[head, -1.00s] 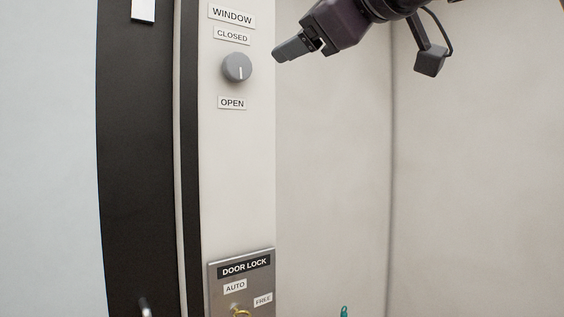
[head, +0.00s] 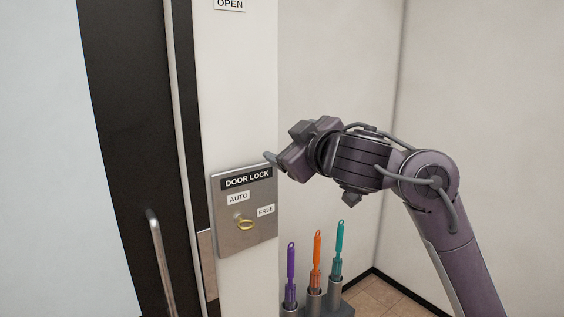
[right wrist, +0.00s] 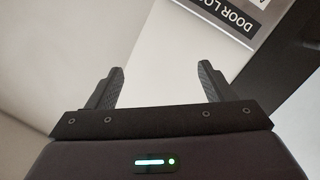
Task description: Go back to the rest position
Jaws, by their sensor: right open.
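My right gripper (head: 272,160) is in the head view, with its arm coming in from the right. Its fingertips are near the top right corner of the door lock plate (head: 247,243). In the right wrist view its two fingers (right wrist: 162,88) stand wide apart with nothing between them. The plate's "DOOR LOCK" label also shows at the top right of the right wrist view (right wrist: 238,18). My left gripper is not in view.
A dark door (head: 135,130) with a metal bar handle (head: 160,262) is at the left. Purple (head: 290,272), orange (head: 316,258) and teal (head: 338,250) handled tools stand in a grey holder below my right arm. Bare wall (head: 470,90) is behind and right of it.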

